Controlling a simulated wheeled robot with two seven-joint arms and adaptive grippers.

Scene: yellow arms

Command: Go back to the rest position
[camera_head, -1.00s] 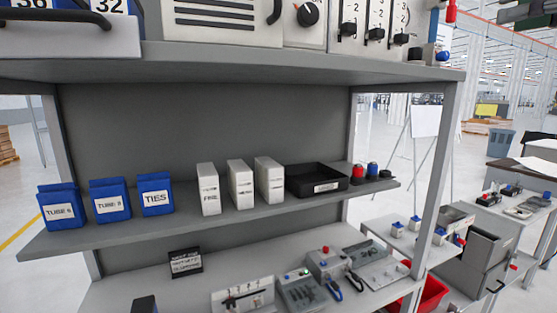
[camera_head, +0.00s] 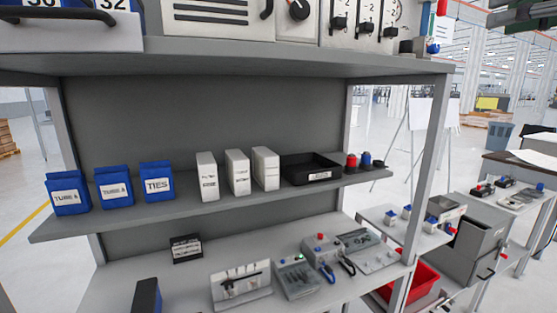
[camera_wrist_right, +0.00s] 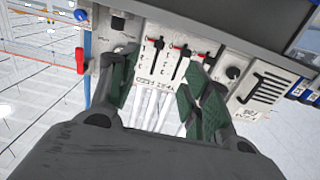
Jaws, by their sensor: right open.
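My right gripper (camera_head: 520,14) shows only in part at the top right corner of the head view, as dark and green pieces. In the right wrist view its two dark fingers with green pads (camera_wrist_right: 160,100) are spread apart, with nothing held between them. Beyond them, tilted in the picture, is a white panel with switches (camera_wrist_right: 158,60); I cannot tell how far off it is. My left gripper is in neither view.
A grey shelf unit (camera_head: 230,64) fills the head view. Its middle shelf holds blue bins (camera_head: 115,190), white boxes (camera_head: 238,175) and a black tray (camera_head: 310,170). Devices (camera_head: 240,285) lie on the bench below. Side tables (camera_head: 410,230) and a red bin (camera_head: 415,285) stand at right.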

